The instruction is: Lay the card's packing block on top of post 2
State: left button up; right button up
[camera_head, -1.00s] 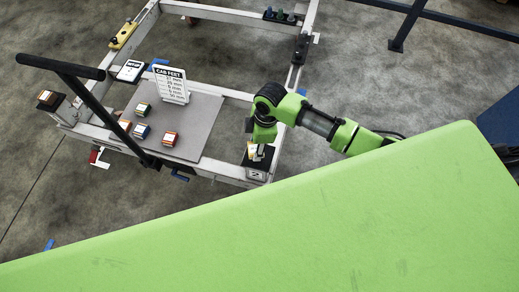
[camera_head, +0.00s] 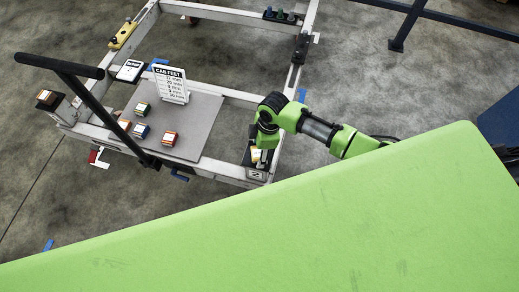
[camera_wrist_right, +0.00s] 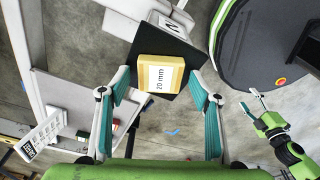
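A yellow block with a white "20 mm" label (camera_wrist_right: 161,74) lies on the dark top of post 2 (camera_wrist_right: 180,50), whose "2" sign shows beside it. In the head view, post 2 (camera_head: 256,174) stands at the trolley's near right corner, and the block there is partly hidden by my gripper. My right gripper (camera_wrist_right: 160,82) is open, its fingers on both sides of the block with gaps between. The card "CAB FEET" (camera_head: 170,85) stands on the grey deck; its lines are too small to read surely. My left gripper (camera_wrist_right: 251,100) is open and empty at right in the wrist view.
Several labelled blocks (camera_head: 141,131) sit on the grey deck (camera_head: 195,125). Another block lies on a post (camera_head: 47,98) at the left corner. A black handle bar (camera_head: 60,67) rises at left. A dark blue frame (camera_head: 396,45) stands at upper right.

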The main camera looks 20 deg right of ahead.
notch_tip(320, 180, up, 12)
jog(key=d+p, duration=0.1)
jog(key=shift+s+d, duration=0.2)
jog(key=shift+d, duration=0.2)
dwell(0.6)
